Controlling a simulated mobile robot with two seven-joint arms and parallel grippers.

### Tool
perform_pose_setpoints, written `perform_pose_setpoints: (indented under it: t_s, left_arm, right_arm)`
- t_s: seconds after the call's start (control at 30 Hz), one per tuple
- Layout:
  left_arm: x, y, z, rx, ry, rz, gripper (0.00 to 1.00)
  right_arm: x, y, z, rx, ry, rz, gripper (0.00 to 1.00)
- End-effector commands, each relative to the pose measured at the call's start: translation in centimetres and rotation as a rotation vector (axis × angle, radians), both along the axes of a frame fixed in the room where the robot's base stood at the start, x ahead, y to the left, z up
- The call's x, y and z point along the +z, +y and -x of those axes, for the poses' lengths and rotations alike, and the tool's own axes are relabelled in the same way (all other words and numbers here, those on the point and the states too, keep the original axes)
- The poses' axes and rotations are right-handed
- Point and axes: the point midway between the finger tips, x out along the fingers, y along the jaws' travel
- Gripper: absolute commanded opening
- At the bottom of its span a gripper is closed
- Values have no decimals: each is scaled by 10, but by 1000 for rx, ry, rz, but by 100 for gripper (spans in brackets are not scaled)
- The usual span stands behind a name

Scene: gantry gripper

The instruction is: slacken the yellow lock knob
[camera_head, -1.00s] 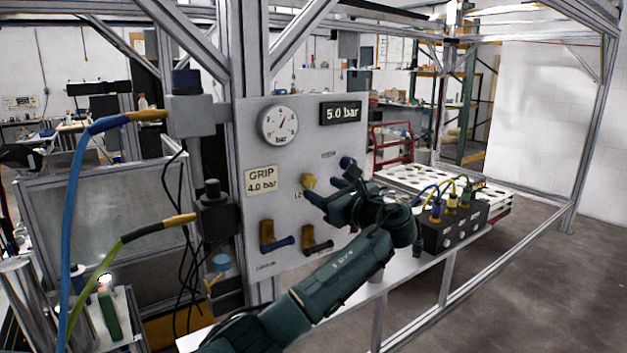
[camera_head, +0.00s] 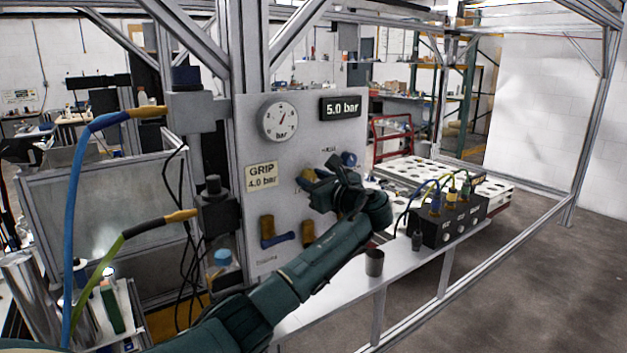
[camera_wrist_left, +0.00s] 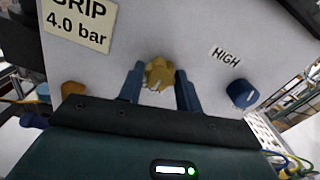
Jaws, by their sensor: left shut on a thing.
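The yellow lock knob (camera_wrist_left: 159,73) sits on the grey panel (camera_wrist_left: 190,35), between the GRIP 4.0 bar label and the blue HIGH knob. My left gripper (camera_wrist_left: 159,82) is shut on it, with a blue finger on each side of the knob. In the head view the left gripper (camera_head: 314,180) reaches the panel from the lower right, and the yellow knob (camera_head: 306,176) is mostly hidden behind its fingers. The blue HIGH knob (camera_wrist_left: 240,93) is just right of the gripper. My right gripper is not in view.
A round gauge (camera_head: 278,119) and a 5.0 bar display (camera_head: 341,107) are above. A dark cup (camera_head: 374,263) and a black connector box (camera_head: 452,222) with cables stand on the shelf.

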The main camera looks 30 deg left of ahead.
Motion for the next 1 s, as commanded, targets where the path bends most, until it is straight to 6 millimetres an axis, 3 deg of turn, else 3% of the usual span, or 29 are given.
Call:
perform_pose_setpoints:
  t_s: [0.23,0.57,1.0]
  left_arm:
    - [0,0,0,0,0,0,12]
    - [-1,-1,0,0,-50,21,12]
    - [-3,-1,0,1,-364,152,12]
  right_arm:
    - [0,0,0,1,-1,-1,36]
    - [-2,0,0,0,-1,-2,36]
    - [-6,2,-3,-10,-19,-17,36]
